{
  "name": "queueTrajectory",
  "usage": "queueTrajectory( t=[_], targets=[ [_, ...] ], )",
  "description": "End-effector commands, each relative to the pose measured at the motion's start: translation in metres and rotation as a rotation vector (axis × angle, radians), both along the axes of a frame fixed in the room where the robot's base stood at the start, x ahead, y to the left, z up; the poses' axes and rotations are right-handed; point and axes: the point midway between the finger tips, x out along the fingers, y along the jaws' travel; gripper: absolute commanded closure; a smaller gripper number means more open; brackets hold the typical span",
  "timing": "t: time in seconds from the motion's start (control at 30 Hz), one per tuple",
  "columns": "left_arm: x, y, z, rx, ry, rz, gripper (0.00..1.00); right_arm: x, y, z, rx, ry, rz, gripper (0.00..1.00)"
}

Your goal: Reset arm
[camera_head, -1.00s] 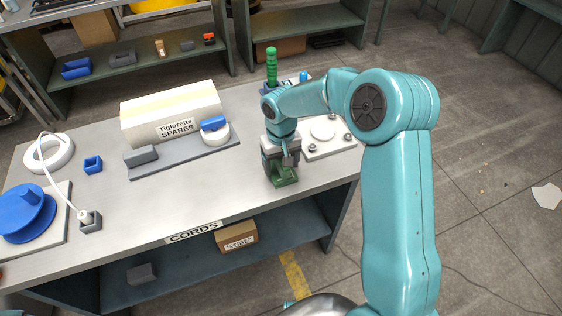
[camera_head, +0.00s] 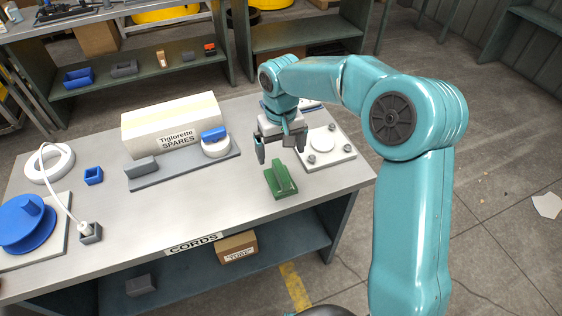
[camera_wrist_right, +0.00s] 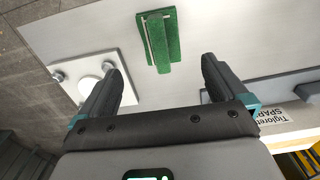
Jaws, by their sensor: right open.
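My right gripper (camera_head: 281,150) hangs above the grey bench top, open and with nothing between its fingers. A green bracket-like block (camera_head: 281,180) stands on the bench just in front of and below it, apart from the fingers. In the right wrist view my open fingers (camera_wrist_right: 162,75) point toward the same green block (camera_wrist_right: 160,40), which lies beyond their tips. My right arm reaches in from the right side of the head view. My left gripper is not in view.
A white plate with a round disc (camera_head: 322,143) lies right of the gripper. A white spares box (camera_head: 170,122) and a grey rail (camera_head: 185,172) are to the left. A blue spool (camera_head: 27,222) sits at the far left. The front middle of the bench is clear.

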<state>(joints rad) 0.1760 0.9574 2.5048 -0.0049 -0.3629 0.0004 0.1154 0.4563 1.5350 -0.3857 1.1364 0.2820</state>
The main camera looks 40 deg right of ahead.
Motion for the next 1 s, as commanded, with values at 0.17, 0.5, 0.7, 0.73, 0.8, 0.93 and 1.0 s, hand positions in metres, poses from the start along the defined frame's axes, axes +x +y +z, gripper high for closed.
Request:
queueTrajectory(
  t=[0.17, 0.5, 0.7, 0.73, 0.8, 0.93, 1.0],
  targets=[
    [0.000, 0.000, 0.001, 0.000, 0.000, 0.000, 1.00, 0.000, 0.000, 0.017, 0.000, 0.000, 0.001, 0.01],
    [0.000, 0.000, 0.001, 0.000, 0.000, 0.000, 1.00, 0.000, 0.000, 0.019, 0.000, 0.001, 0.001, 0.01],
    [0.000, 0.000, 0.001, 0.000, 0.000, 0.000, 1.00, 0.000, 0.000, 0.019, 0.000, 0.001, 0.000, 0.01],
    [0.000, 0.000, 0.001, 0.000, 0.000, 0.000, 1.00, 0.000, 0.000, 0.019, 0.000, 0.001, 0.000, 0.01],
    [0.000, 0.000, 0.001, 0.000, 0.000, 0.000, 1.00, 0.000, 0.000, 0.019, 0.000, 0.001, 0.000, 0.01],
    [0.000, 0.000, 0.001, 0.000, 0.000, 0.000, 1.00, -0.002, 0.000, 0.019, 0.000, 0.001, 0.000, 0.01],
    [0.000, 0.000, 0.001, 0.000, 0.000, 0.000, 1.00, -0.003, 0.000, 0.019, 0.000, 0.001, 0.000, 0.01]
  ],
)
